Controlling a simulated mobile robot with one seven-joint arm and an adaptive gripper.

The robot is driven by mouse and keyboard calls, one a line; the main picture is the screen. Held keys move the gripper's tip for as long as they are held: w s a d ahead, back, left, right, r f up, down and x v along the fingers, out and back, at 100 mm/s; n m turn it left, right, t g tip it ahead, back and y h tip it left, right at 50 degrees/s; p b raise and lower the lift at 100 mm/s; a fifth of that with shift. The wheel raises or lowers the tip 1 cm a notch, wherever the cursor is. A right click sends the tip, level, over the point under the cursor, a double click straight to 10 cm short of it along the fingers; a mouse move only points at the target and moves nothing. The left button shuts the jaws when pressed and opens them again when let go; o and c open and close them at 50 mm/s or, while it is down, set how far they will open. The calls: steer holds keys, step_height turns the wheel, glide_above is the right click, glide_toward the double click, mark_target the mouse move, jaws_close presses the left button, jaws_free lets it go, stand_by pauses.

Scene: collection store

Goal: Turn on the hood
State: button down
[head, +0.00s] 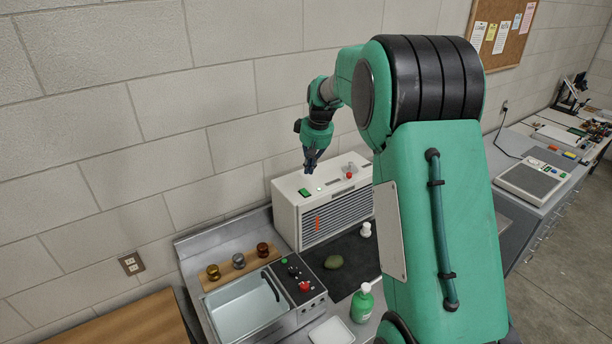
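The hood appears to be the white box (285,212) with a slatted grey front, standing against the wall on the grey bench. Its top carries a green rocker switch (305,192), a small white light or button and, farther right, a red-tipped knob (349,175). My gripper (309,171) points down just above the top of the box, close to the green switch and apparently just behind it. I cannot tell whether it touches the box. The dark fingers look close together, but they are too small to tell open from shut. My arm hides the box's right end.
Another bench with a grey device (533,180) stands at right.

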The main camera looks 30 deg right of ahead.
steer(key=shift+s+r, duration=0.4)
steer(key=shift+r, duration=0.3)
steer(key=shift+s+r, duration=0.35)
steer(key=shift+r, duration=0.3)
steer(key=s+a+r+t+b, duration=0.1)
steer(key=s+a+r+b, duration=0.2)
steer(key=s+a, duration=0.65)
steer(key=s+a+r+b, duration=0.3)
steer(key=s+a, duration=0.6)
steer(key=a, duration=0.2)
steer(key=s+a+f+b, duration=0.1)
steer(key=s+a+f, duration=0.2)
steer(key=s, duration=0.3)
steer(key=s+a+f+t+b, duration=0.1)
steer(key=s+a+f+b, duration=0.1)
steer(key=s, duration=0.5)
steer(key=s+a+f+b, duration=0.1)
steer(key=s+a+f, duration=0.3)
steer(key=s, duration=0.3)
steer(key=shift+s+a+t, duration=0.25)
steer(key=shift+a+t, duration=0.15)
steer(key=shift+a, duration=0.1)
